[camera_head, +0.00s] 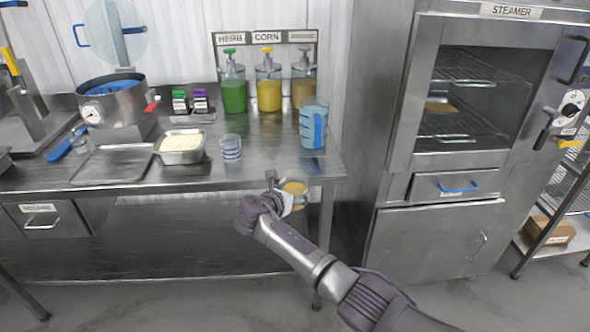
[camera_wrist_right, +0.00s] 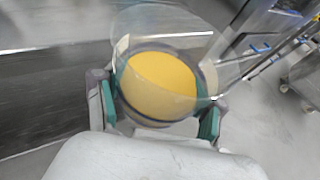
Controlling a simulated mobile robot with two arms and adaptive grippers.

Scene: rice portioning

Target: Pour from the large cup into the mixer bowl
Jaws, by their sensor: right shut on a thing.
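My right gripper (camera_head: 282,194) is in front of the table's front edge, near its right end. It is shut on a clear cup (camera_head: 297,189) with yellow contents. In the right wrist view the cup (camera_wrist_right: 160,85) sits between the two green-padded fingers, and the yellow contents fill its lower part. I take this to be the large cup. A steel bowl (camera_head: 119,108) with a blue inside, a dial and a red handle stands at the back left of the table, well away from the cup. It may be the mixer bowl. My left gripper is out of view.
A rice-filled pan (camera_head: 181,149), an empty flat tray (camera_head: 112,164), a small clear cup (camera_head: 230,148) and a blue-handled jug (camera_head: 313,126) stand on the table. Green, yellow and brown dispensers (camera_head: 268,88) are behind. The steamer (camera_head: 480,90) is right. Table surface near the small cup is clear.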

